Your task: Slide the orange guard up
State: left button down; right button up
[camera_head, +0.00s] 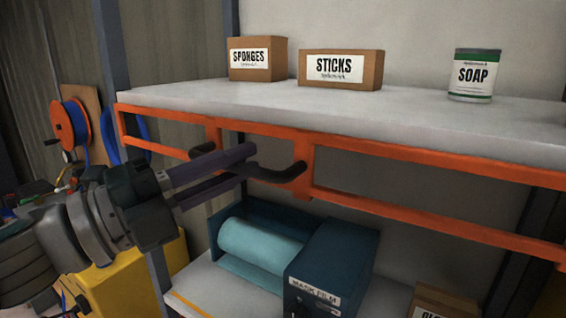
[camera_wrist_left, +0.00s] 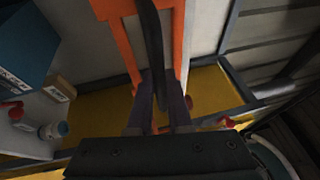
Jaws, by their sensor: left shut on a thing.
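The orange guard (camera_head: 352,183) is a long open frame running along the front of the upper shelf, its top rail just below the shelf surface. A black bar handle (camera_head: 277,174) is fixed to its front by two orange uprights. My left gripper (camera_head: 245,163) comes in from the left and is shut on this handle, one finger above and one below in the head view. In the left wrist view the handle (camera_wrist_left: 153,40) runs between the fingers (camera_wrist_left: 160,98), with the orange guard (camera_wrist_left: 122,40) behind it. The middle of the handle is hidden by the fingers.
The upper shelf (camera_head: 400,112) holds a sponges box (camera_head: 257,60), a sticks box (camera_head: 341,69) and a soap can (camera_head: 474,75). Below are a blue mask film dispenser (camera_head: 335,262) and a carton (camera_head: 445,302). A dark post (camera_head: 112,50) stands at the left.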

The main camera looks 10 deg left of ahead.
dwell(0.4)
pick_arm(q)
notch_tip(320, 180, up, 10)
jog(key=p, duration=0.8)
jog(key=shift+f, duration=0.1)
jog(key=c, duration=1.2)
grip_release()
jog(key=o, duration=0.4)
jog(key=shift+f, duration=0.1)
jog(key=shift+c, duration=0.2)
